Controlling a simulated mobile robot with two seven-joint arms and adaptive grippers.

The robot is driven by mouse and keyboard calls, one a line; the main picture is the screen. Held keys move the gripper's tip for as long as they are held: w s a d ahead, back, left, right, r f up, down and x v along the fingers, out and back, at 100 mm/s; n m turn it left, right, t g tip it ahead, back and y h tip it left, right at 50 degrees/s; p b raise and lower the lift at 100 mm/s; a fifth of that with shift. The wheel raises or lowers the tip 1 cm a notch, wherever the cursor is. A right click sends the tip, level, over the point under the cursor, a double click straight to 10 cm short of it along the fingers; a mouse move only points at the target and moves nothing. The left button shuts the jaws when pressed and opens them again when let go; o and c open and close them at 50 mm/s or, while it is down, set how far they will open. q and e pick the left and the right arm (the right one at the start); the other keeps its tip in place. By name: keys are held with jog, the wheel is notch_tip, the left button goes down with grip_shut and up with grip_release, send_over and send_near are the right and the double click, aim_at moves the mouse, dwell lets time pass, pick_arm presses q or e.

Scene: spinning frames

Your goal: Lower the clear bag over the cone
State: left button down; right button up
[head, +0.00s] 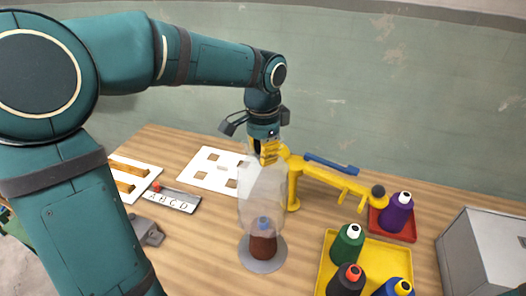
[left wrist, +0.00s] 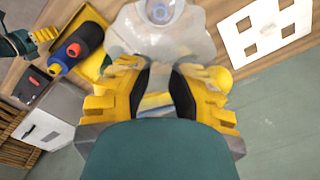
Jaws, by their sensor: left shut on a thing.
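My left gripper (head: 268,152) points down and is shut on the top of the clear bag (head: 262,185). Its yellow fingers (left wrist: 165,88) close on the bag in the left wrist view. The bag hangs below, and its lower part overlaps the top of the red-brown cone (head: 263,246). The cone's blue tip shows through the film. The cone stands upright on a round grey base (head: 250,262); its lower part shows below the bag. I cannot tell how evenly the bag's mouth surrounds it. My right gripper (left wrist: 44,35) shows partly at the left wrist view's edge; its opening is unclear.
A yellow stand (head: 294,188) with a long arm is close on the right of the bag. A yellow tray (head: 326,262) holds green, black and blue cones; a red tray (head: 405,235) holds a purple one. A grey box (head: 485,250) stands right. A white board (head: 195,178) lies behind left.

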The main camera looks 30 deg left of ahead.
jog(key=shift+r, duration=0.15)
pick_arm(q)
jog(key=shift+f, duration=0.25)
dwell(0.3)
jog(key=shift+f+b, duration=2.6)
jog(key=shift+f, duration=1.25)
pick_arm(e)
jog(key=shift+f, duration=2.75)
pick_arm(q)
jog(key=shift+f, duration=0.1)
